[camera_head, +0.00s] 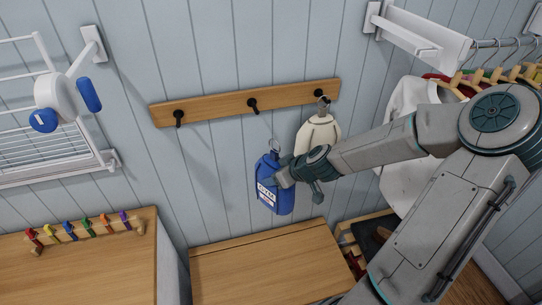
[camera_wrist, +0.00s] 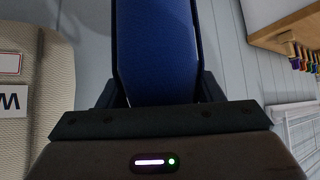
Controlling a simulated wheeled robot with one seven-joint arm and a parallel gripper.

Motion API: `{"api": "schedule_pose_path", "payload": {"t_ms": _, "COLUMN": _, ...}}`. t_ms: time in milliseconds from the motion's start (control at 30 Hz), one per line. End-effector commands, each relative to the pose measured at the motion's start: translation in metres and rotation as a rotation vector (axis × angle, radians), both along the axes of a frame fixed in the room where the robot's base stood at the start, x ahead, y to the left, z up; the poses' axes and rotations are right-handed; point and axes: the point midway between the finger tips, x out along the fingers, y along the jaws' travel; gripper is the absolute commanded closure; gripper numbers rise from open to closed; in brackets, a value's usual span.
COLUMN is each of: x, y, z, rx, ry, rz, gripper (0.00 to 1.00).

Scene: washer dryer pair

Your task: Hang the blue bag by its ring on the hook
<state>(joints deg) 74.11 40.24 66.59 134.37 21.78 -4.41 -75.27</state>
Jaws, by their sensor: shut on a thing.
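The blue bag (camera_head: 275,188) has a white label and a metal ring (camera_head: 272,146) at its top. It hangs upright in my gripper (camera_head: 284,178), which is shut on its side. In the wrist view the blue bag (camera_wrist: 157,50) fills the space between the fingers of my gripper (camera_wrist: 157,98). The wooden rail carries three dark hooks: a left hook (camera_head: 178,117), a middle hook (camera_head: 252,104) and a right hook (camera_head: 319,94). The left and middle hooks are empty. The bag's ring is below the middle hook, slightly to its right, and apart from it.
A cream bag (camera_head: 318,134) hangs from the right hook, close beside my gripper; it also shows in the wrist view (camera_wrist: 30,90). A wooden top (camera_head: 265,262) lies below. A drying rack (camera_head: 50,150) is on the left wall, and hanging clothes (camera_head: 405,105) are at right.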

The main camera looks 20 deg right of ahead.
Motion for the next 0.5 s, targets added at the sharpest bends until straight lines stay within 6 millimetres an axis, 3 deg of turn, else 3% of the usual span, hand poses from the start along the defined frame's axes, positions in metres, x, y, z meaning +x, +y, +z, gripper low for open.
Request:
{"api": "schedule_pose_path", "payload": {"t_ms": 33, "x": -0.002, "y": 0.003, "z": 0.016, "rx": -0.003, "ry": -0.004, "rz": 0.068, "gripper": 0.96}}
{"api": "schedule_pose_path", "payload": {"t_ms": 200, "x": -0.013, "y": 0.017, "z": 0.051, "rx": -0.009, "ry": -0.005, "rz": 0.292, "gripper": 0.96}}
{"api": "schedule_pose_path", "payload": {"t_ms": 500, "x": -0.027, "y": 0.029, "z": 0.089, "rx": -0.005, "ry": -0.002, "rz": 0.514, "gripper": 0.96}}
